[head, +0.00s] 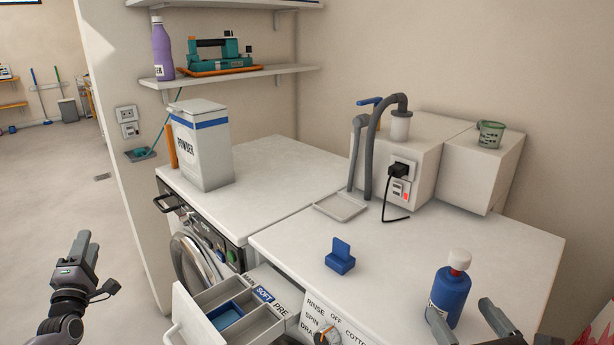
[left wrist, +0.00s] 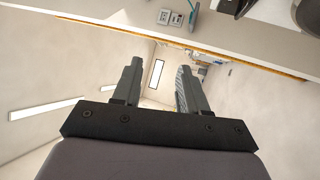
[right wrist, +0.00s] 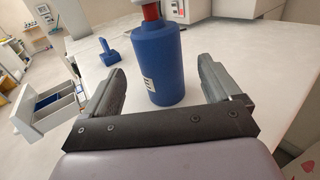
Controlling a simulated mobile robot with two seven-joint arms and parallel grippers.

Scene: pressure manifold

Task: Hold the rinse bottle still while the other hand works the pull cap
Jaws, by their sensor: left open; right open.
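The rinse bottle (head: 450,296) is blue with a white pull cap (head: 459,260) and a red collar. It stands upright near the front right of the white worktop. My right gripper (head: 478,318) is open just in front of it. In the right wrist view the bottle (right wrist: 168,62) stands ahead, between the lines of the open fingers of my right gripper (right wrist: 160,85); contact cannot be seen. The cap's top is cut off there. My left gripper (head: 82,248) is open and empty at the far left, over the floor, far from the bottle. The left wrist view shows its spread fingers (left wrist: 158,78).
A blue block-like part (head: 340,258) stands on the worktop (head: 420,250) left of the bottle. An open drawer (head: 200,318) juts out at the front. A powder box (head: 202,150) stands on the washer. A grey hose and plug (head: 402,170) are at the back.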

